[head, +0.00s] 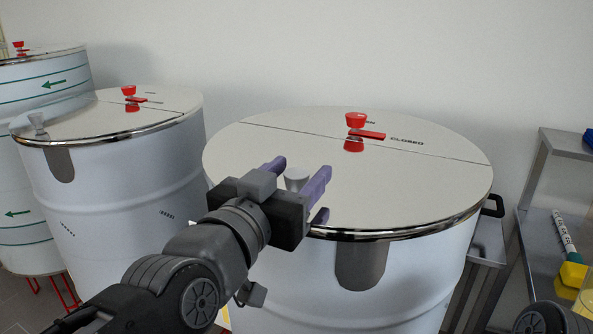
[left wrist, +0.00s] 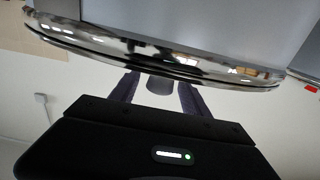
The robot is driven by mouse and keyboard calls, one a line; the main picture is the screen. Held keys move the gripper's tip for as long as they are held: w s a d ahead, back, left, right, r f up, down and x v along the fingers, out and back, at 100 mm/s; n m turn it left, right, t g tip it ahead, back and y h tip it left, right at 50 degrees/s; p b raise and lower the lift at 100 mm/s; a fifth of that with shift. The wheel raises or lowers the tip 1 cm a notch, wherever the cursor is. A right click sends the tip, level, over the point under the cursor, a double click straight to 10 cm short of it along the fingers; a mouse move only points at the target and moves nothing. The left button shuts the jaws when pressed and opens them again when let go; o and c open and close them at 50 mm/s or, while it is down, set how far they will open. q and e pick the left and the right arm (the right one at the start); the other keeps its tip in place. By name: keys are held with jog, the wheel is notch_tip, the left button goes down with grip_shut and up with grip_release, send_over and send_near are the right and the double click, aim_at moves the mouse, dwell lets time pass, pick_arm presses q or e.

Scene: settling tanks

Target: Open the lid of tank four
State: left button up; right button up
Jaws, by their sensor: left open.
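The nearest white tank (head: 405,280) has a flat pale lid (head: 430,185), which lies shut with a shiny metal rim. No number is readable on it. A red latch (head: 355,130) on the lid has its lever pointing at the word CLOSED. A small grey knob (head: 297,178) stands near the lid's front left edge. My left gripper (head: 302,169) is open, with its purple fingers to either side of the knob. In the left wrist view the knob (left wrist: 160,84) shows between the fingers (left wrist: 158,92); contact cannot be told. My right gripper is not in view.
A second white tank (head: 120,190) with a similar red latch stands at left, and another (head: 35,70) behind it. A grey metal shelf (head: 545,225) at right holds a yellow-ended item (head: 572,272). A plain wall is behind.

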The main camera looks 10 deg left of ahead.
pick_arm(q)
jog(key=shift+c, duration=0.4)
grip_shut()
dwell(0.9)
